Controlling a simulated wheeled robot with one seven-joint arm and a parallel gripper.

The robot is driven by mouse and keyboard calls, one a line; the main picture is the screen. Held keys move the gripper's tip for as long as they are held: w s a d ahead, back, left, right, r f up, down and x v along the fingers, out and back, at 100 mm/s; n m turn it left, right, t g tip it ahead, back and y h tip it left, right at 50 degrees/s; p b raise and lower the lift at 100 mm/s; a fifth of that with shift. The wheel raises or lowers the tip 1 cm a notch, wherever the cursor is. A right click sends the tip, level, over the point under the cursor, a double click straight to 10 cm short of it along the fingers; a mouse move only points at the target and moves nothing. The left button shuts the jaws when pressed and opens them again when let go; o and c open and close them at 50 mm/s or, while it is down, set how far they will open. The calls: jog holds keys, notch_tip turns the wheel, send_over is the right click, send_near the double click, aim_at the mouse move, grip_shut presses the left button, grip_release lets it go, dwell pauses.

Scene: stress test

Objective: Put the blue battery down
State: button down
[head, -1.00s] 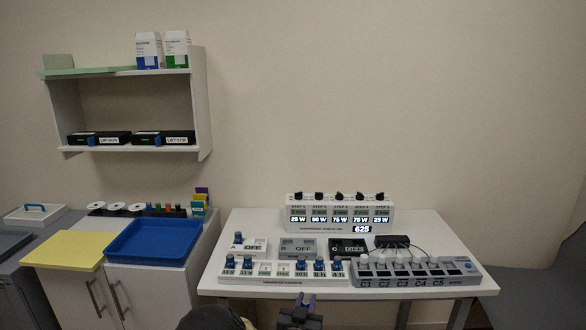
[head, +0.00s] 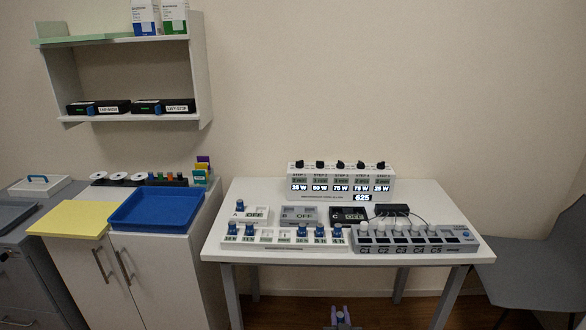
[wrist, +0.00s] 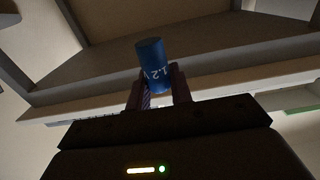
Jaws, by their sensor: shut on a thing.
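The blue battery (wrist: 152,62) shows in the wrist view, marked "1.2 V". My gripper (wrist: 158,92) is shut on it, with one finger on each side of its lower part. In the head view my gripper (head: 341,318) shows at the bottom edge, in front of the table and below its top; the battery cannot be made out there. Several blue batteries stand in the long white rack (head: 270,242) at the front of the table (head: 440,205). Some places in the middle of that rack hold no battery. Another blue battery (head: 240,205) stands in the left small unit.
A grey unit labelled C1 to C5 (head: 415,242) stands at the table's right front. A display box (head: 341,178) stands at the back. A blue tray (head: 157,208) and a yellow board (head: 70,220) lie on the cabinets at left. The table's right back is clear.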

jog(key=shift+s+d+f+y, duration=0.3)
jog(key=shift+d+f, duration=0.25)
jog(key=shift+f, duration=0.1)
jog(key=s+r+p, duration=0.2)
jog(key=r+p, duration=0.7)
jog(key=r, duration=0.1)
jog(key=s+r+p, duration=0.2)
jog(key=r+p, duration=0.7)
jog(key=r, duration=0.1)
jog(key=shift+s, duration=0.25)
jog(key=s+f, duration=0.4)
jog(key=f, duration=0.1)
jog(key=shift+s+f, duration=0.15)
jog(key=shift+s, duration=0.05)
jog(key=shift+w, duration=0.1)
